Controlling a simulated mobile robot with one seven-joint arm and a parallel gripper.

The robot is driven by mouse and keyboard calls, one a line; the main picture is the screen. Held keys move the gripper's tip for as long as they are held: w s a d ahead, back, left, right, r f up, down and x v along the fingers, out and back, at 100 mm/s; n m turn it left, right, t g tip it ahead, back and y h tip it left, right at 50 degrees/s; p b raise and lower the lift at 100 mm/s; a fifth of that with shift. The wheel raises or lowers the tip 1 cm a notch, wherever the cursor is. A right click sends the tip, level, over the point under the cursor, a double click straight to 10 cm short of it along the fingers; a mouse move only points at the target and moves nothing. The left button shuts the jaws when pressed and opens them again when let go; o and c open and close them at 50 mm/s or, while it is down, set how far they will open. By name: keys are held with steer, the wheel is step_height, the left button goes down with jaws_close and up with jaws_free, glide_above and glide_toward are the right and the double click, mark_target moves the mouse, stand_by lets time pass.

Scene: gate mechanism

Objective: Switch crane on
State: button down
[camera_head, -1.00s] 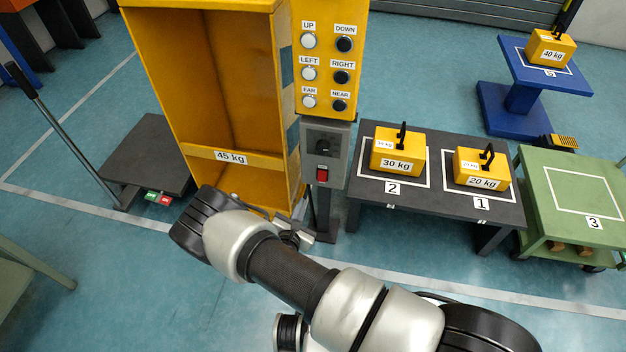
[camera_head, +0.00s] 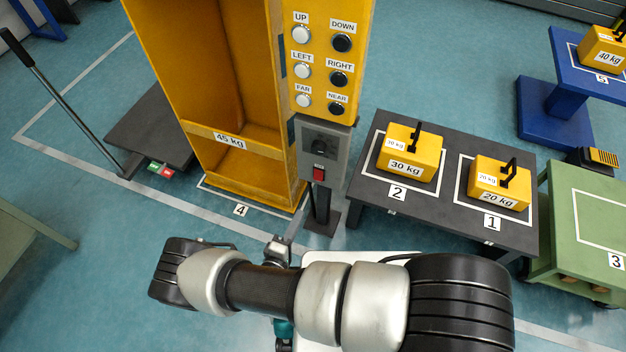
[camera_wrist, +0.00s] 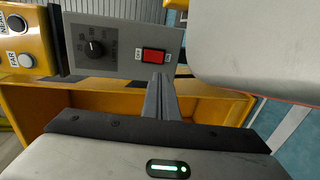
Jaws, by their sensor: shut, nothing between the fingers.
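The grey control box (camera_head: 322,150) carries a black dial (camera_head: 321,149) and, below it, a red rocker switch (camera_head: 319,174). In the wrist view, the red switch (camera_wrist: 153,56) shows large between two small labels, with the dial (camera_wrist: 95,47) to its left. I cannot tell which way the rocker is pressed. My gripper (camera_head: 279,248) is in front of the box and lower in the head view, apart from it. In the wrist view, the shut fingers (camera_wrist: 159,82) point towards the box, their tips just under the switch in the picture, with nothing held.
Above the box is a yellow panel (camera_head: 325,75) with several labelled buttons. A tall yellow 45 kg weight frame (camera_head: 240,146) stands to its left. A dark table (camera_head: 448,173) with 30 kg and 20 kg weights stands right. Floor in front is partly clear.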

mark_target(318, 179)
stand_by(0.4)
steer(key=b+x, duration=0.2)
steer(key=x, duration=1.2)
steer(key=shift+d, duration=0.1)
